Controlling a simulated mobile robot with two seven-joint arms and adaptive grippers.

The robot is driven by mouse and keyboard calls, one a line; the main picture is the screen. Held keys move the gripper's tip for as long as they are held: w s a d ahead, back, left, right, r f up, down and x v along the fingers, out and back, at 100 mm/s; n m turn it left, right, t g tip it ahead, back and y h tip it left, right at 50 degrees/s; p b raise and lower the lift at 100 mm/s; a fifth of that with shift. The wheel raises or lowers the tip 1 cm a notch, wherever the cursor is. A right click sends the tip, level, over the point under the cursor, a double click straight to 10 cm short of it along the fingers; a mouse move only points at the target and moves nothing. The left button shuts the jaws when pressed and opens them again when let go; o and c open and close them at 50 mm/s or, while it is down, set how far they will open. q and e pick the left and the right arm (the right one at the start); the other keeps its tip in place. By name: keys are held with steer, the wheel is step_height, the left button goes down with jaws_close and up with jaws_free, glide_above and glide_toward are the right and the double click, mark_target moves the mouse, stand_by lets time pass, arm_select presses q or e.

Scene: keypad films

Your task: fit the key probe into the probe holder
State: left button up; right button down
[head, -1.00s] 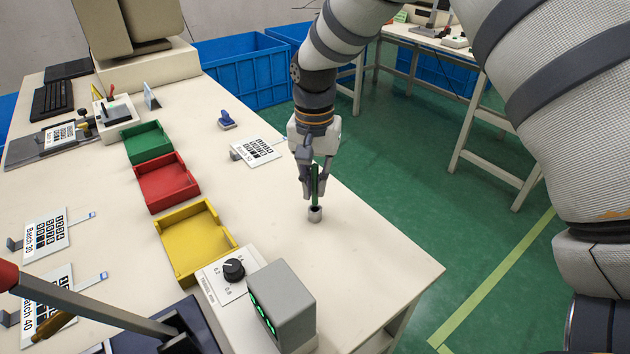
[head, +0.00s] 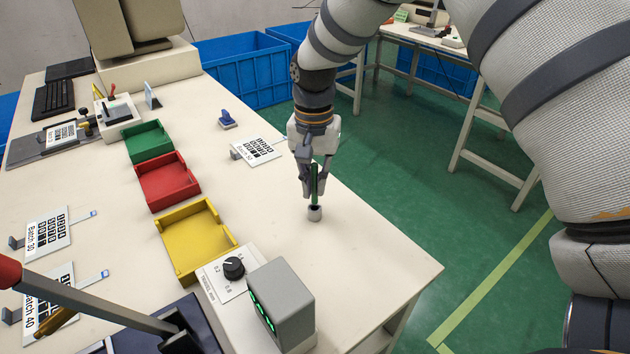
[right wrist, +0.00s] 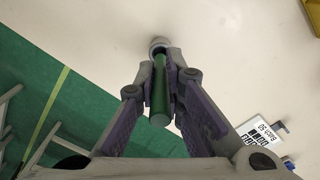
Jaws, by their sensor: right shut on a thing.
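The key probe (head: 315,183) is a slim dark green rod, held upright. My right gripper (head: 313,195) is shut on it, and in the right wrist view the green probe (right wrist: 159,95) sits between the two fingers (right wrist: 160,72). The probe holder (head: 315,213) is a small grey metal cup standing on the table near its right edge. The probe's lower end is at the cup's mouth; the fingertips hide whether it is inside. In the right wrist view the holder (right wrist: 158,44) shows just beyond the fingertips. My left gripper is not in view.
Green (head: 147,141), red (head: 181,193) and yellow (head: 228,232) trays stand left of the holder. A grey box with green lights (head: 285,300) and a dial panel (head: 222,284) are nearer. A Batch 50 card (head: 258,151) lies behind. The table (head: 350,260) around the holder is clear.

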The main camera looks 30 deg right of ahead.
mark_target(315, 203)
steer(key=shift+f, duration=1.8)
steer(key=c, duration=1.6)
jaws_free()
steer(key=shift+c, duration=0.2)
steer(key=shift+o, duration=0.2)
step_height(315, 203, up, 12)
steer(key=shift+r, duration=0.1)
